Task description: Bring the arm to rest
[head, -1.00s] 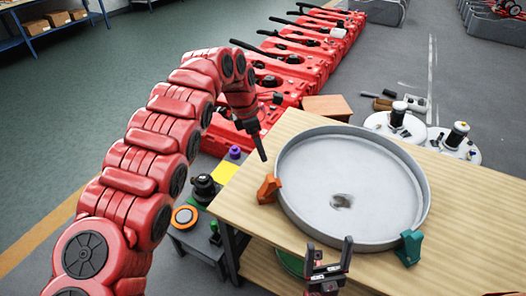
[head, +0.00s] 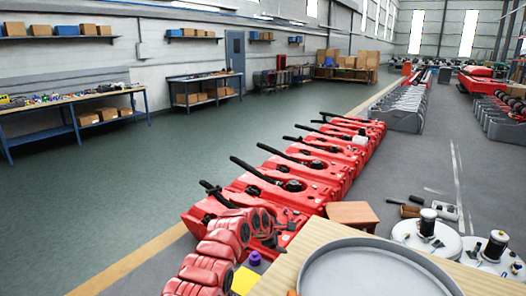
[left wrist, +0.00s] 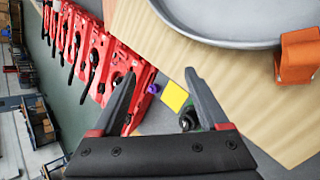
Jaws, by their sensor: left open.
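My left arm (head: 212,258) is red and segmented. It rises from the bottom of the head view, bends over, and ends close to the near red tanks and the table's left corner. My left gripper (left wrist: 160,74) is open in the left wrist view, its two dark fingers spread with nothing held between them. In the head view its small dark end (head: 274,243) is hard to make out against the red tanks. My right gripper is not in view.
A wooden table (head: 290,268) bears a round grey pan (head: 370,275); an orange block (left wrist: 298,58) stands at its rim. A yellow square (left wrist: 175,96) and purple knob (left wrist: 153,88) lie beyond the fingers. Red tanks (head: 310,175) line the floor; green floor (head: 130,190) is clear.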

